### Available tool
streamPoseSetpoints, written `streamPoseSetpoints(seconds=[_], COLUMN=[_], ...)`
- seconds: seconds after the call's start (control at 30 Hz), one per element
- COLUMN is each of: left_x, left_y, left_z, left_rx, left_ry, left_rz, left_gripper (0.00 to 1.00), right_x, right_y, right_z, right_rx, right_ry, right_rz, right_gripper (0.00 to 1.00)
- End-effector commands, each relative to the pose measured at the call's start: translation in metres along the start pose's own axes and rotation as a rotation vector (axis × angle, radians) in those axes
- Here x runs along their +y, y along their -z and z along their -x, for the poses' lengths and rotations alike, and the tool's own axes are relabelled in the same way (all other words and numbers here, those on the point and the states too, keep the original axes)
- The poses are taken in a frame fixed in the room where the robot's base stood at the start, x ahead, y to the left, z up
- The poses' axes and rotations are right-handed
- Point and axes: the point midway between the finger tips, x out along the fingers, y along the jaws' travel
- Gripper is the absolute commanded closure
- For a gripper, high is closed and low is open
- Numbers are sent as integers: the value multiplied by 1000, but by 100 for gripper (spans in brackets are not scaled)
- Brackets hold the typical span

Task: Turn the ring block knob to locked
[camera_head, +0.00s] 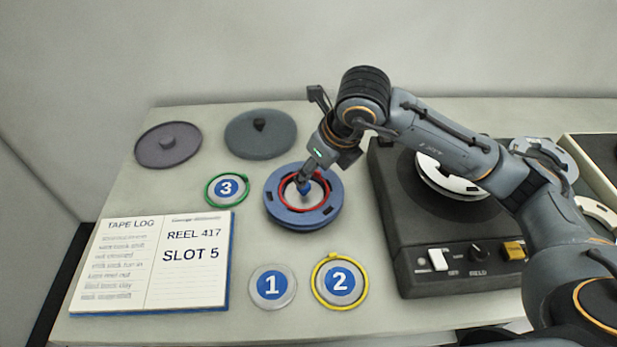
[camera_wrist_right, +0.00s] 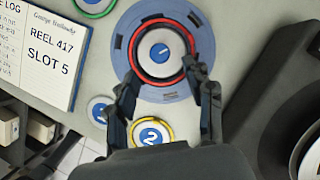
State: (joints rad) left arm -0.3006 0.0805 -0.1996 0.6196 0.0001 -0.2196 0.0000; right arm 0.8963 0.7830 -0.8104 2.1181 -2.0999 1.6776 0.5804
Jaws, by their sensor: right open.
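The blue ring block (camera_head: 277,208) lies on the table left of the black tape deck. A red ring (camera_head: 290,203) sits in it around a pale centre with a small blue knob (camera_head: 304,188). In the right wrist view the round blue knob (camera_wrist_right: 160,53) has a white pointer line tilted up to the right, inside the red ring (camera_wrist_right: 136,56). My right gripper (camera_wrist_right: 161,75) is open and empty above the block, its fingers spread to either side of the knob's near side. In the head view the right gripper (camera_head: 303,178) points down over the knob. My left gripper is not in view.
The tape deck (camera_head: 385,240) stands close on the right. Discs marked 1 (camera_head: 272,287), 2 (camera_head: 340,287) and 3 (camera_head: 228,188) lie around the block. A log book (camera_head: 152,265) lies at the left, and two grey lids (camera_head: 260,135) (camera_head: 168,145) lie behind.

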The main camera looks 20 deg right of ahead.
Motion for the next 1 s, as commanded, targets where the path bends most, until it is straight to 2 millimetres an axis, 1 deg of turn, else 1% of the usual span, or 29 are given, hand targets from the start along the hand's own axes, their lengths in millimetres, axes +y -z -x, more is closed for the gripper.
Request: streamPoseSetpoints(seconds=[0.03,0.1,0.2,0.3,0.47,0.87,0.93,1.0], left_x=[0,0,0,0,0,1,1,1], left_y=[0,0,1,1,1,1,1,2], left_z=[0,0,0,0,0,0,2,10], left_rx=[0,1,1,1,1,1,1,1], left_ry=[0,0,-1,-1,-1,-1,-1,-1], left_rz=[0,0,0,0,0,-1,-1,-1], left_gripper=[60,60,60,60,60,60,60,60], right_x=[0,0,0,0,0,0,0,0], right_y=[-1,-1,-1,0,0,0,-1,-4], right_z=[12,26,42,53,60,60,62,70], right_rx=[-4,-4,-3,-1,1,1,1,1], right_ry=[1,1,1,1,0,-1,-1,-1], right_rz=[2,1,1,0,0,0,0,0], right_gripper=[48,48,48,48,48,48,48,48])
